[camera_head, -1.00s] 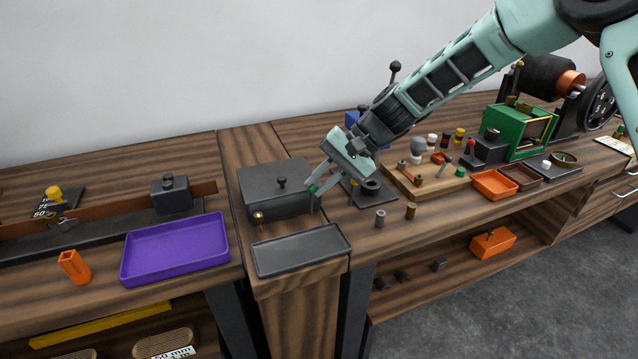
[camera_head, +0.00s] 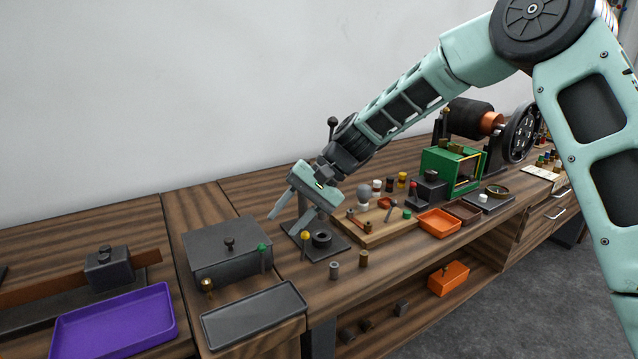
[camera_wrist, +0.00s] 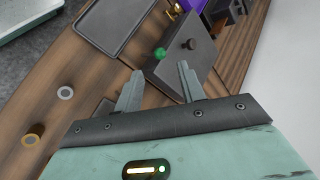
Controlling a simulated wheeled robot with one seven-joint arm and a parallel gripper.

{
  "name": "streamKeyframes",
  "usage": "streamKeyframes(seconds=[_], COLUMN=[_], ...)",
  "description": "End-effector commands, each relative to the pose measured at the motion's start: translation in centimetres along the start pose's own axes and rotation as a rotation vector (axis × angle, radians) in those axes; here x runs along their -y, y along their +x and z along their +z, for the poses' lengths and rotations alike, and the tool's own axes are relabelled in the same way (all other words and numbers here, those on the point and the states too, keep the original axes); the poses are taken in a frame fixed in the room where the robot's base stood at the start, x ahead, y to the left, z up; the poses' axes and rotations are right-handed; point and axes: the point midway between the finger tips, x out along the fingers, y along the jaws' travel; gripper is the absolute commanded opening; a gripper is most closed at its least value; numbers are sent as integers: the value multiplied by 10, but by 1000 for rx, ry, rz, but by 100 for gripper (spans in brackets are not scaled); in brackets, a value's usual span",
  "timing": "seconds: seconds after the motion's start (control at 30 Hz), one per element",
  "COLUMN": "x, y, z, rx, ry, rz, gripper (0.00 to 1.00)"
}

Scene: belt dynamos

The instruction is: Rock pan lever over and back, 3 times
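A thin lever with a green ball knob (camera_head: 264,248) stands upright at the right front of a dark lidded box (camera_head: 225,262). Its green knob also shows in the wrist view (camera_wrist: 160,53), beyond my fingertips. A lever with a yellow knob (camera_head: 305,236) stands to its right, by a dark plate with a black ring. I cannot tell from the frames which of these is the pan lever. My gripper (camera_head: 304,212) is open and empty, above and right of the green knob, apart from it. Its two spread fingers show in the wrist view (camera_wrist: 158,82).
A dark shallow tray (camera_head: 255,337) lies in front of the box, with a brass knob (camera_head: 207,285) at its back left. A purple tray (camera_head: 115,322) is further left. Small cylinders (camera_head: 334,270) and a wooden board (camera_head: 380,240) with small parts stand to the right.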

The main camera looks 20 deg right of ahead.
Motion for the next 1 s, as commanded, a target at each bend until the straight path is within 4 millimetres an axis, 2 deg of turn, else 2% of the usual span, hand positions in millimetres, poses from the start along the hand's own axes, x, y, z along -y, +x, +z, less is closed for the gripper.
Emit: streamKeyframes(seconds=[0.1,0.3,0.5,0.67,0.93,1.0], x=[-1,0,0,0,0,0], y=[-30,-74,-102,-111,-112,-111], z=[-1,-2,-1,0,0,0], rx=[-7,-6,-3,-1,0,1], ry=[-1,0,-1,0,0,-2], rz=[-1,-1,-1,0,0,4], gripper=[40,40,40,40,40,20])
